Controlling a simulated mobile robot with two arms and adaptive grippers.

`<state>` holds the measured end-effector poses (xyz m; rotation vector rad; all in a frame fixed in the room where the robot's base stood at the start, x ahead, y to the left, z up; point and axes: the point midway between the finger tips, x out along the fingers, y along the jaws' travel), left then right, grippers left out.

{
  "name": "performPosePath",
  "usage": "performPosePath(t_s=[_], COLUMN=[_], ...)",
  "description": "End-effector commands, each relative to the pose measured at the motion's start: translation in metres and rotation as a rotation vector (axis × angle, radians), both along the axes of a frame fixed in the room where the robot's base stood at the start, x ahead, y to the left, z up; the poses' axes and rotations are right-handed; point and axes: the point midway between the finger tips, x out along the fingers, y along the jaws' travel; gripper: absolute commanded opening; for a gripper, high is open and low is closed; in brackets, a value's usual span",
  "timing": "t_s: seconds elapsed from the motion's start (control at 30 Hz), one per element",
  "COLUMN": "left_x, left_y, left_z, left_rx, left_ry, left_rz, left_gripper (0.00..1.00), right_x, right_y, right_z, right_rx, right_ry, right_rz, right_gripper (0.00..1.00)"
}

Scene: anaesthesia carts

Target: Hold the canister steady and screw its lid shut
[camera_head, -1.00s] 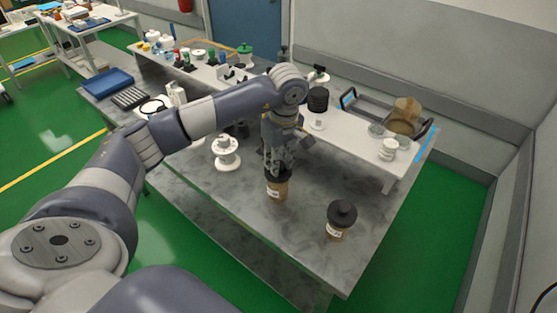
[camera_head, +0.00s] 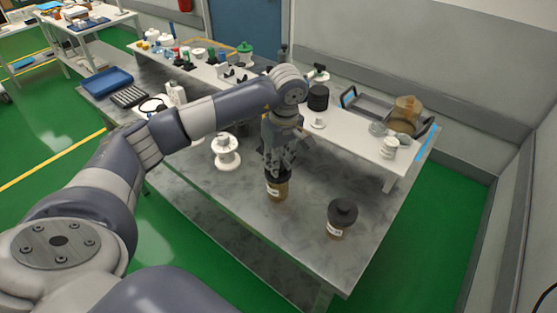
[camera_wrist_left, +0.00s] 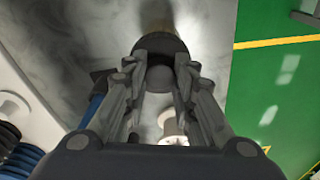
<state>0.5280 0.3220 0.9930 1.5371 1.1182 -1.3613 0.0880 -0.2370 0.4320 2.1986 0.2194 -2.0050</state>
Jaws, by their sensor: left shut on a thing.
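An amber canister (camera_head: 277,192) with a pale label and a dark lid (camera_head: 277,174) stands upright on the grey table. My left gripper (camera_head: 278,170) points down onto its top, with its fingers shut on the lid. In the left wrist view the black lid (camera_wrist_left: 160,78) lies between the two fingers (camera_wrist_left: 160,85). Whether the lid is seated on its thread cannot be told. A second amber canister with a black lid (camera_head: 342,212) stands upright to the right, apart from the gripper. My right gripper is not in view.
A white spool (camera_head: 226,153) stands left of the held canister. The table's front is clear.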

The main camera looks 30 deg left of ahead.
Motion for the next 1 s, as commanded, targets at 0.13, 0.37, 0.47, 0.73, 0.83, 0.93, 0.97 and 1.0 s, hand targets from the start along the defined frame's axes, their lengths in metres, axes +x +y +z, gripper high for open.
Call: performPosePath(t_s=[0.13, 0.37, 0.47, 0.73, 0.83, 0.93, 0.97, 1.0], left_x=[0.0, 0.0001, 0.0001, 0.0, 0.0001, 0.0001, 0.0003, 0.0006], left_y=[0.0001, 0.0001, 0.0001, 0.0002, 0.0001, -0.0001, -0.0002, -0.0006], left_z=[-0.0029, -0.0063, -0.0078, -0.0069, -0.0069, -0.0055, -0.0039, -0.0008], left_rx=[0.0, 0.0, 0.0, 0.0, 0.0, 0.0, 0.0, 0.0], left_ry=[0.0, 0.0, 0.0, 0.0, 0.0, -0.001, -0.001, -0.003], left_rz=[0.0, 0.0, 0.0, 0.0, 0.0, 0.0, 0.0, 0.0], left_gripper=[0.09, 0.09, 0.09, 0.48, 0.48, 0.48, 0.48, 0.48], right_x=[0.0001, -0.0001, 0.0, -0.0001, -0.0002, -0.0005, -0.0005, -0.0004], right_y=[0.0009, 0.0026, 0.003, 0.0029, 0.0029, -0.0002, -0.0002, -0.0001], right_z=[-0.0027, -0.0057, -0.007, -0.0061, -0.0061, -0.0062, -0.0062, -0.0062], right_rx=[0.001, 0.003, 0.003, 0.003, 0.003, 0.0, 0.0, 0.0], right_ry=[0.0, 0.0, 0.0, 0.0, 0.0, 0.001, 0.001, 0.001], right_rz=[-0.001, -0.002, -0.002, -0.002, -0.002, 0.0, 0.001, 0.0], right_gripper=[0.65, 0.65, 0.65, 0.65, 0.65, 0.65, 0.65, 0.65])
